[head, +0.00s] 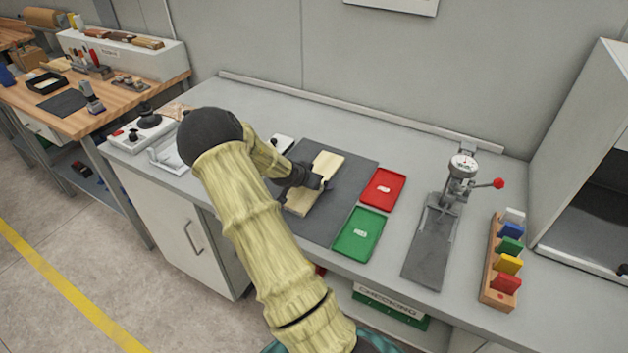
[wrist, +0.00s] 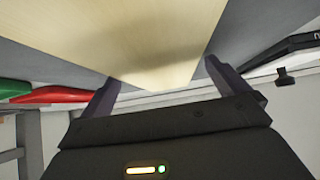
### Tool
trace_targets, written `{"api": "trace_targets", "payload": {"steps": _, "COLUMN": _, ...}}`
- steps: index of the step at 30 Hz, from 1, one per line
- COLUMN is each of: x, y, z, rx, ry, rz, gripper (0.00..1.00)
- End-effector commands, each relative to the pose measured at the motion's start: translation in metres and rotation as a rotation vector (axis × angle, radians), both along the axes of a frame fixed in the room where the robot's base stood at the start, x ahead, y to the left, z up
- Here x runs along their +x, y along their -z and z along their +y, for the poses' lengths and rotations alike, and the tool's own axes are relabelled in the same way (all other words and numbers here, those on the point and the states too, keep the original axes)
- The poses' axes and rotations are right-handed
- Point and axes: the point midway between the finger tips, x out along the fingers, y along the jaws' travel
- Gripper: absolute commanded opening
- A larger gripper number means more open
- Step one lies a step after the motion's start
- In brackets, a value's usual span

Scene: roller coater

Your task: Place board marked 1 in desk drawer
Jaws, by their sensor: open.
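A pale wooden board (head: 327,164) lies on a dark grey mat (head: 345,205) on the counter, partly hidden by my gripper. No number can be read on it. My gripper (head: 322,185) is over the board's middle with its jaws open. In the wrist view, the board (wrist: 140,35) fills the space between and beyond the fingers of my gripper (wrist: 161,75); I cannot tell whether they touch it. A pale drawer-like front (head: 42,132) shows under the wooden desk at the left and looks shut.
A red tray (head: 383,188) and a green tray (head: 359,234) lie right of the board. A dial gauge stand (head: 462,180) and a rack of coloured blocks (head: 500,262) stand farther right. A white device (head: 140,132) is at the counter's left end. Floor shows at lower left.

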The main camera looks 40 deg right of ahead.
Motion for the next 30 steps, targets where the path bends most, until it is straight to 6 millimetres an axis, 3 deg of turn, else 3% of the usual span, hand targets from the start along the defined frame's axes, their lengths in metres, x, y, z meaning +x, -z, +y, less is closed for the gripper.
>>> {"api": "trace_targets", "payload": {"steps": 14, "x": 0.0001, "y": -0.0005, "z": 0.0004, "rx": -0.001, "ry": 0.0, "rz": 0.0, "gripper": 1.0}}
{"api": "trace_targets", "payload": {"steps": 21, "x": 0.0001, "y": -0.0006, "z": 0.0005, "rx": -0.001, "ry": -0.001, "rz": -0.001, "gripper": 0.53}}
{"api": "trace_targets", "payload": {"steps": 23, "x": 0.0002, "y": -0.001, "z": 0.0002, "rx": -0.002, "ry": -0.001, "rz": -0.001, "gripper": 0.45}}
{"api": "trace_targets", "payload": {"steps": 30, "x": 0.0006, "y": -0.0033, "z": 0.0002, "rx": -0.002, "ry": -0.001, "rz": -0.001, "gripper": 0.44}}
